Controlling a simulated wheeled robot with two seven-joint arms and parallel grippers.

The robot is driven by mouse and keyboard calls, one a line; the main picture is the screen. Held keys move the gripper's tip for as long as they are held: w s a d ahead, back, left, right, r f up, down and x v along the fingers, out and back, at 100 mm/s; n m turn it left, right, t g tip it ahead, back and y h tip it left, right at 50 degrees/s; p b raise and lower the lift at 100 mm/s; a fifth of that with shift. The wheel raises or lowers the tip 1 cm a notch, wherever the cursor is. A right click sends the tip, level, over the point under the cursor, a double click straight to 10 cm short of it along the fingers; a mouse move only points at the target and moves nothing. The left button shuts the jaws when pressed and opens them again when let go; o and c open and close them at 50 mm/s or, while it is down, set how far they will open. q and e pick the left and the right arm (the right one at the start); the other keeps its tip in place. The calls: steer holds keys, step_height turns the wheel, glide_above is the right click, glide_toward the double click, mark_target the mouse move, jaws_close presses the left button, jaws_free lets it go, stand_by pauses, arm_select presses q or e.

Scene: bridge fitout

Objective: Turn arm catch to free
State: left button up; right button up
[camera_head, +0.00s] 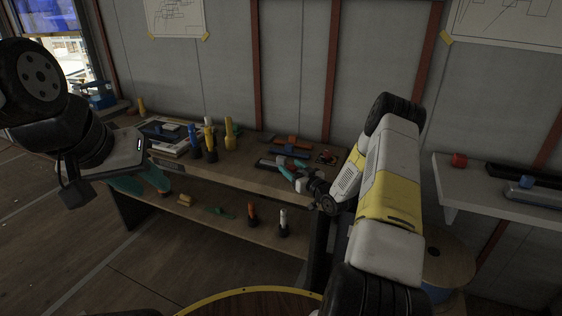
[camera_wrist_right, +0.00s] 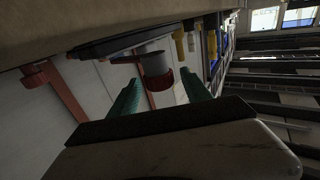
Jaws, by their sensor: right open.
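I cannot clearly pick out the arm catch by name. In the right wrist view a short grey cylinder (camera_wrist_right: 155,63) with a dark red ribbed collar (camera_wrist_right: 157,79) lies ahead between my right fingers, apart from both. My right gripper (camera_head: 291,167) is over the right part of the workbench top in the head view. Its two teal fingers are spread and empty in the wrist view (camera_wrist_right: 160,92). My left gripper (camera_head: 118,158) hangs at the left, in front of the bench's left end; its finger opening is not clear.
The wooden bench (camera_head: 245,181) holds yellow and blue upright tools (camera_head: 210,139), an orange-and-dark item (camera_head: 292,143) and a small dark-and-red item (camera_head: 326,157). A pale side shelf (camera_head: 480,207) is at right.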

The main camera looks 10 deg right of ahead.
steer(key=shift+w+a, duration=0.15)
steer(key=shift+w, duration=0.2)
jaws_close()
stand_by(1.2)
